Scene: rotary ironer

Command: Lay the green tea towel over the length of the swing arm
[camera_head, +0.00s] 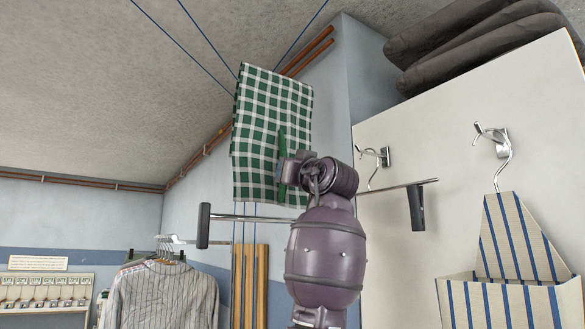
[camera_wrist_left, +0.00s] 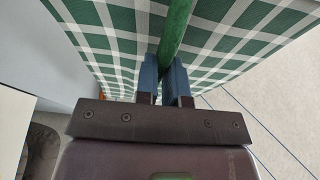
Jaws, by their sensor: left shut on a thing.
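The green-and-white checked tea towel (camera_head: 262,120) hangs upright in the middle of the head view. My left gripper (camera_head: 288,168) is in front of its lower right part. In the left wrist view my left gripper's blue fingers (camera_wrist_left: 163,85) are shut on a pinched green fold of the towel (camera_wrist_left: 112,38). A thin metal rod with a black grip (camera_head: 203,225) lies left of my arm, below the towel. Another rod with a black grip (camera_head: 417,207) extends to the right. My arm hides where these rods lead, so I cannot tell which is the swing arm. My right gripper is out of view.
A white panel (camera_head: 400,260) stands at the right, with metal hooks (camera_head: 377,157) and a blue-striped bag (camera_head: 515,240). Dark rolls (camera_head: 480,40) lie above it. Striped shirts (camera_head: 162,295) hang at the lower left. Blue cords run from the ceiling towards the towel.

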